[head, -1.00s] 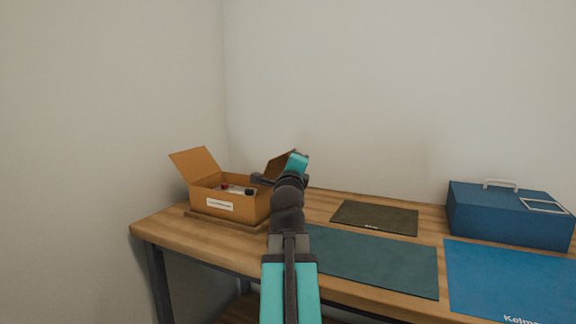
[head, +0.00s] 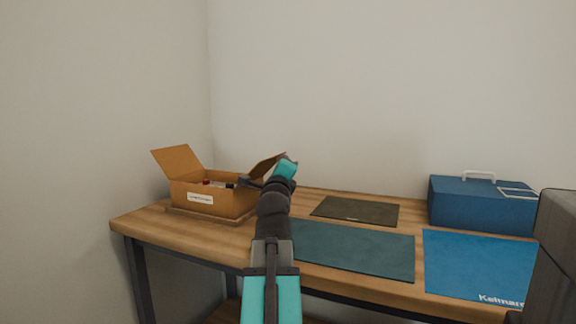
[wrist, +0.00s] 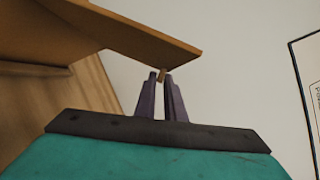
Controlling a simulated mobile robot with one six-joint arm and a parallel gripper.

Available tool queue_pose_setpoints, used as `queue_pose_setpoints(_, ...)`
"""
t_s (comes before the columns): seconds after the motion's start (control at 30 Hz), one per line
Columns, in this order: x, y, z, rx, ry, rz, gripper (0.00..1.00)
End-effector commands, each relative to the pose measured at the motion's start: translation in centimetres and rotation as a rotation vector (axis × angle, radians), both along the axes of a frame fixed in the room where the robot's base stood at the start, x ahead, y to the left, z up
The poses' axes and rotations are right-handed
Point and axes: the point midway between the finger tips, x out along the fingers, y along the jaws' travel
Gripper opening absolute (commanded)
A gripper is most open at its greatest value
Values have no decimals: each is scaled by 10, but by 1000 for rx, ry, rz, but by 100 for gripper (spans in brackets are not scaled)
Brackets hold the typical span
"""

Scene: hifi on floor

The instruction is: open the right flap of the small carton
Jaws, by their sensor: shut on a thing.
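The small carton (head: 213,201) is brown and stands at the left end of the workbench in the head view. Its left flap (head: 178,162) stands up and leans outward. Its right flap (head: 262,168) is raised and slants up and outward to the right. Small items (head: 217,184) show inside. In the wrist view the flap (wrist: 120,28) spans the upper left, with a small tab (wrist: 162,76) at its lower edge. My gripper (wrist: 161,78) is shut on this tab, its two dark fingers close together. In the head view the fingertips are hard to make out.
The carton stands on a thin wooden board (head: 190,212). To its right lie a dark small mat (head: 357,211), a dark green mat (head: 350,248) and a blue mat (head: 475,265). A blue toolbox (head: 470,205) stands at the back right. Walls rise behind and left.

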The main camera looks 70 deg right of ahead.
Motion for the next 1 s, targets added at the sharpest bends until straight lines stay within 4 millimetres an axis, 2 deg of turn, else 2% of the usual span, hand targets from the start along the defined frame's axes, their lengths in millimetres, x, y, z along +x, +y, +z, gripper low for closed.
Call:
queue_pose_setpoints(0.03,5,2,-10,13,1,9,0)
queue_pose_setpoints(0.5,-8,-8,-11,15,2,-11,0)
queue_pose_setpoints(0.53,-8,-8,-11,15,2,-11,11)
queue_pose_setpoints(0.6,-9,-9,-11,15,2,-13,23)
queue_pose_setpoints(0.63,-10,-10,-11,15,2,-15,25)
queue_pose_setpoints(1.0,-14,-11,-6,7,0,-21,25)
